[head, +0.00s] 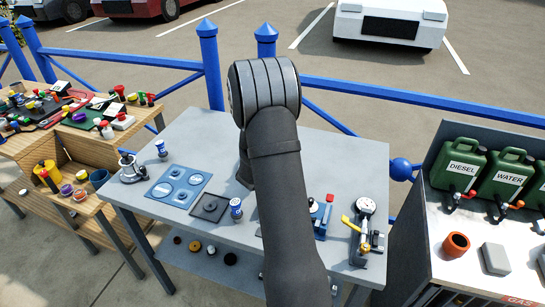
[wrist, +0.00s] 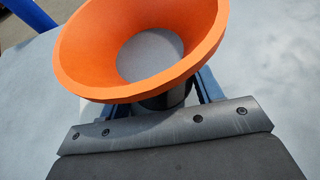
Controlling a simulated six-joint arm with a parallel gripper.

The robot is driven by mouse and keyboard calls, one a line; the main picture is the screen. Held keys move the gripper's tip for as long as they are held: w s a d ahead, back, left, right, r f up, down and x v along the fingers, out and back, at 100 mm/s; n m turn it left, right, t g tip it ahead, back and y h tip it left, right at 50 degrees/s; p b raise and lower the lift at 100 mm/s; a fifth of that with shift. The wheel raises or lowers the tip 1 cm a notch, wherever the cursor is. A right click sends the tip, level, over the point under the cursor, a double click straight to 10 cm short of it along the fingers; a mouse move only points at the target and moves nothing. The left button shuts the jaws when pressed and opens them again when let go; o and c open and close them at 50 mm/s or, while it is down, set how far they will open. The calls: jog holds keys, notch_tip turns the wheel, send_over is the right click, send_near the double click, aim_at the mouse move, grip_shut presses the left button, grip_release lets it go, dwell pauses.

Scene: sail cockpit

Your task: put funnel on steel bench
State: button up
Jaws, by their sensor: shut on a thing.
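The orange funnel (wrist: 75,65) fills the upper middle of the wrist view. Its wide mouth is turned toward the camera, and a grey round area shows inside it. My gripper (wrist: 172,98) is shut on the funnel below its rim; the fingertips are mostly hidden by it. The steel bench (head: 205,140) is the grey table in the middle of the head view. A pale grey surface (wrist: 270,75) lies beyond the funnel in the wrist view. In the head view my arm covers the middle of the bench and hides my gripper and the funnel.
A blue plate with round discs (head: 180,187), a dark square plate (head: 210,207) and a gauge device (head: 365,207) occupy the bench. Its back left is clear. A blue railing (head: 410,97) runs behind. Green jerrycans (head: 460,165) and a brown-orange cup (head: 455,245) stand right.

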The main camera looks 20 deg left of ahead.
jog(key=shift+f, duration=0.1)
jog(key=o, duration=0.8)
jog(key=shift+s, duration=0.1)
jog(key=v, duration=1.1)
jog(key=o, duration=0.4)
jog(key=shift+s+r, duration=0.25)
jog(key=shift+s, duration=0.15)
